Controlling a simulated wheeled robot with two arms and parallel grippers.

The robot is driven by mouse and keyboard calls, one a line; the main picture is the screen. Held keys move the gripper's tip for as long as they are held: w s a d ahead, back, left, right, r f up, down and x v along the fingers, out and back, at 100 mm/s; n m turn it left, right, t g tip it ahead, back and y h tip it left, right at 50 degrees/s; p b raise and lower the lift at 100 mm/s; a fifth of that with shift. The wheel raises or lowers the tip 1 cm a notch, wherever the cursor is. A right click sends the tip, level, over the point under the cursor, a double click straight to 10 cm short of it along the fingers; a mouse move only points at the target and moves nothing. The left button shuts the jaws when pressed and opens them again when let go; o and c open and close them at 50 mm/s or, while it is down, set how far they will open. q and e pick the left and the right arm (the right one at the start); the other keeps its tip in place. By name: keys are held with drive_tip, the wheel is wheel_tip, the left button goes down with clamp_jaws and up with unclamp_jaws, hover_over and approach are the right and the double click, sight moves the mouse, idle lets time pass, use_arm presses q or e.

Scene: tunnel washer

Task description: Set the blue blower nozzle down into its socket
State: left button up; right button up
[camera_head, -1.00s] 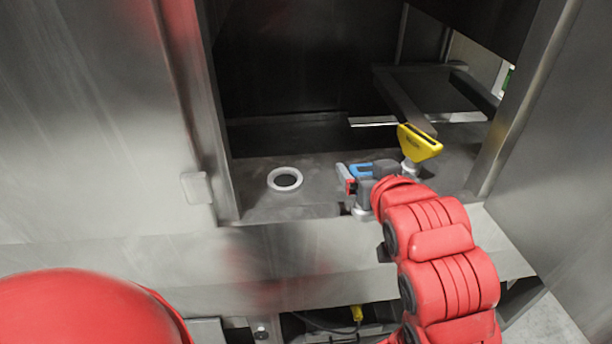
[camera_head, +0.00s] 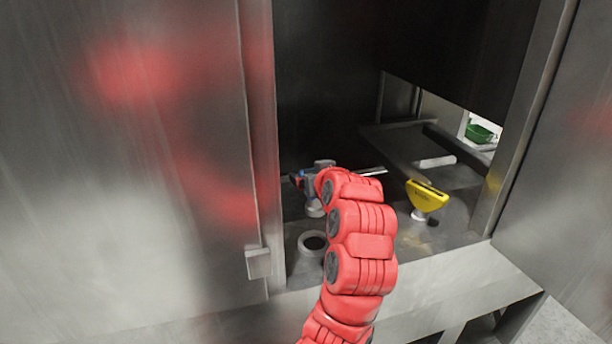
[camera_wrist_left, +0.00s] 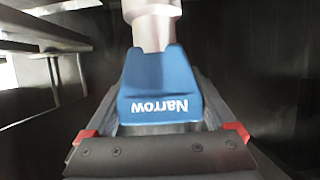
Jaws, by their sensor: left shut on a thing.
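The blue nozzle (camera_wrist_left: 160,85), marked "Narrow", is held between the jaws of my left gripper (camera_wrist_left: 160,132), with its pale neck (camera_wrist_left: 152,30) pointing away from the gripper. In the head view my left gripper (camera_head: 308,178) is shut on it, and the grey collar (camera_head: 315,208) hangs below. The blue body is mostly hidden there by the gripper and red arm. My right gripper is out of view.
A yellow nozzle (camera_head: 427,196) stands on the deck to the right. A metal door post with a small block (camera_head: 259,263) bounds the opening on the left, and a steel panel on the right. A dark wall is behind. A grey frame (camera_head: 405,145) lies at the back right.

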use_arm(q)
wheel_tip(320, 180, down, 7)
drive_tip(key=b, duration=0.1)
drive_tip(key=shift+f+b, duration=0.2)
drive_tip(key=shift+b, duration=0.15)
idle(0.9)
drive_tip(key=shift+f, duration=0.1)
drive_tip(key=shift+s+f+b, duration=0.1)
drive_tip(key=shift+f+b, duration=0.95)
drive_tip(key=shift+f, duration=0.3)
drive_tip(key=shift+r, duration=0.1)
drive_tip(key=o, duration=1.2)
drive_tip(key=shift+o, duration=0.2)
drive_tip(key=shift+s, duration=0.1)
